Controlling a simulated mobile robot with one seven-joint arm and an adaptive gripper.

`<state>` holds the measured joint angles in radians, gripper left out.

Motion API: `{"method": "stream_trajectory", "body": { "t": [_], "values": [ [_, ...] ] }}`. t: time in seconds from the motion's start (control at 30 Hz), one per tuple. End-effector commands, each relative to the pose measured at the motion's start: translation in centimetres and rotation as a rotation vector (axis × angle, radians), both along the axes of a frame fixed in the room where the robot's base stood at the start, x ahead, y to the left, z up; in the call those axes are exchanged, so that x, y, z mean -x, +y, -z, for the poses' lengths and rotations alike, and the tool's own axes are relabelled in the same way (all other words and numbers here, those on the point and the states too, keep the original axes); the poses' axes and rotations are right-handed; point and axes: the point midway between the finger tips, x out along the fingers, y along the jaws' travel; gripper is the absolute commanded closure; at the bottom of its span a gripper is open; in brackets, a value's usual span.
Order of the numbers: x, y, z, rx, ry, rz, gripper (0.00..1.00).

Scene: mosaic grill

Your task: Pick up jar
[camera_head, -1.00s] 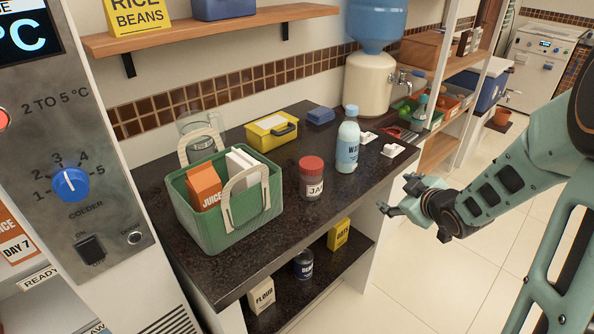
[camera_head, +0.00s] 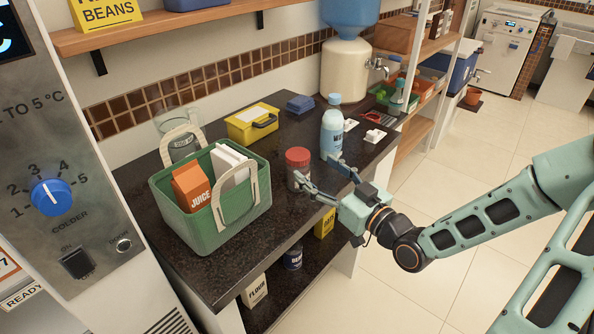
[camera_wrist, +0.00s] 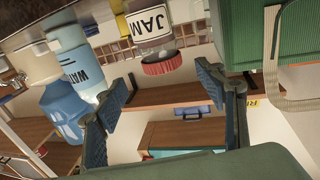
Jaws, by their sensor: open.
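The jar (camera_head: 297,166) has a red lid and a white label. It stands upright on the dark counter (camera_head: 240,268), right of the green basket. In the wrist view the jar (camera_wrist: 150,30) appears upside down, its label reading JAM, ahead of and roughly between the fingers. My gripper (camera_head: 322,176) is open at the counter's front edge, with one finger near the jar's front side and the other near the bottle. In the wrist view my gripper (camera_wrist: 160,92) shows its fingers apart with nothing between the tips. Contact with the jar cannot be told.
The green basket (camera_head: 222,232) with a juice carton (camera_head: 190,187) stands left of the jar. A blue-white water bottle (camera_head: 332,130) stands close behind the jar to the right. A yellow box (camera_head: 250,125) and a glass pitcher (camera_head: 172,132) are farther back. A lower shelf holds several goods.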

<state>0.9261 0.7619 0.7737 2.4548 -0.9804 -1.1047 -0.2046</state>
Motion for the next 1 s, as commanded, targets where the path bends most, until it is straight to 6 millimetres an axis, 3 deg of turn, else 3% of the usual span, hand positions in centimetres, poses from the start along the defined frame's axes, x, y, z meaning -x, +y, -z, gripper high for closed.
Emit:
{"method": "stream_trajectory", "body": {
  "t": [0.6, 0.9, 1.0],
  "values": [
    [-5.5, 5.0, 0.5, 0.003, 0.002, -0.001, 0.36],
    [-5.9, 5.3, 0.5, 0.003, 0.002, 0.000, 0.36],
    [-5.9, 5.3, 0.5, 0.003, 0.002, 0.000, 0.46]
  ]
}}
